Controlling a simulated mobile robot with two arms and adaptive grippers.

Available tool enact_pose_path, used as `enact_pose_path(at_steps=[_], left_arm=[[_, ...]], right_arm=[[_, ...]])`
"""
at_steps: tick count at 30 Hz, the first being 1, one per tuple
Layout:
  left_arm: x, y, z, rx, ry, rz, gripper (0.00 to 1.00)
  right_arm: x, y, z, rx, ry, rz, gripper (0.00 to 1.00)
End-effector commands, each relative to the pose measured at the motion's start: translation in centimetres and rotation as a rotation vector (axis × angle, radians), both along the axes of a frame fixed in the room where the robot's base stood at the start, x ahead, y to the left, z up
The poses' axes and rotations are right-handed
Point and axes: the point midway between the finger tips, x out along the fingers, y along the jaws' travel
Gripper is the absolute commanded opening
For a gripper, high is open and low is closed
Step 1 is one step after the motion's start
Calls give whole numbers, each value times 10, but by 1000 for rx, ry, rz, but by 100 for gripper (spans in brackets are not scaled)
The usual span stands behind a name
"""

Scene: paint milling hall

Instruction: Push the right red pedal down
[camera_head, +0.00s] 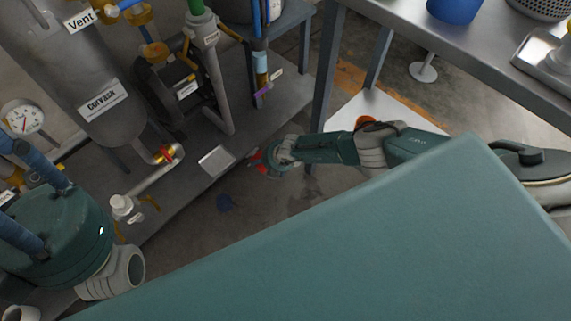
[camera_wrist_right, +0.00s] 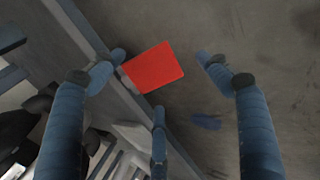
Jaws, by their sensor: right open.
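A flat red pedal (camera_wrist_right: 155,68) shows in the right wrist view, beside the edge of a grey platform and over the dark floor. My right gripper (camera_wrist_right: 161,62) is open, with its blue fingers spread around the pedal in that view and nothing held. Whether any finger touches the pedal, I cannot tell. In the head view, my right gripper (camera_head: 271,162) is low beside the platform edge, hiding most of the red there. My left gripper (camera_head: 45,205) is at the left edge, its fingertips cut off.
A grey platform (camera_head: 190,192) carries the Corvask tank (camera_head: 90,90), pipes, valves and a light plate (camera_head: 215,160). A metal table (camera_head: 455,50) stands at upper right. A blue patch (camera_head: 226,203) lies on the floor, with bare floor around it.

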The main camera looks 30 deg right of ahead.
Motion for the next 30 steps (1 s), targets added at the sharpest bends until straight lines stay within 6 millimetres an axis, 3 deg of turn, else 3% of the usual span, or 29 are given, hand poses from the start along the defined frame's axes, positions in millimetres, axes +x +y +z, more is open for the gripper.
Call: enact_pose_path(at_steps=[12,16,30], left_arm=[[0,0,0,0,0,0,31],[0,0,0,0,0,0,31],[0,0,0,0,0,0,31]], right_arm=[[-72,-26,0,4,1,-6,76],[-88,-33,0,2,0,-5,76],[-99,-38,1,0,-4,-3,76]])
